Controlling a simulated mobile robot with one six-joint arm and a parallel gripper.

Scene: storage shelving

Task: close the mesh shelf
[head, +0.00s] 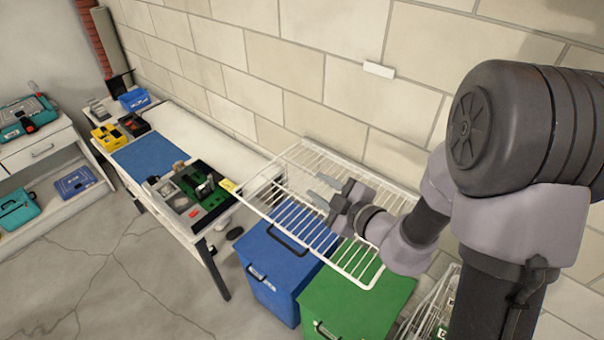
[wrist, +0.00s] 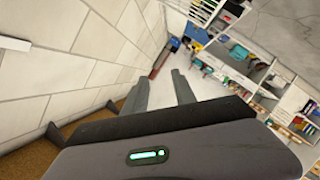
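The mesh shelf (head: 297,165) is a white wire rack on the block wall. In the head view it is down, lying roughly level and sticking out from the wall above two bins. A small yellow mark (head: 228,185) is at its left corner. My gripper (head: 317,188) appears over the middle of the shelf, pointing left; its height above the wires is hard to tell. Its two fingers are apart with nothing between them. The wrist view also shows the open fingers (wrist: 160,77), with the wall to the left. The shelf cannot be made out in the wrist view.
A blue bin (head: 283,262) and a green bin (head: 358,302) stand under the shelf. A workbench (head: 205,145) with tools is at left. A white wire basket (head: 428,312) is at lower right. A small white block (head: 379,70) is on the wall above. The floor at lower left is clear.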

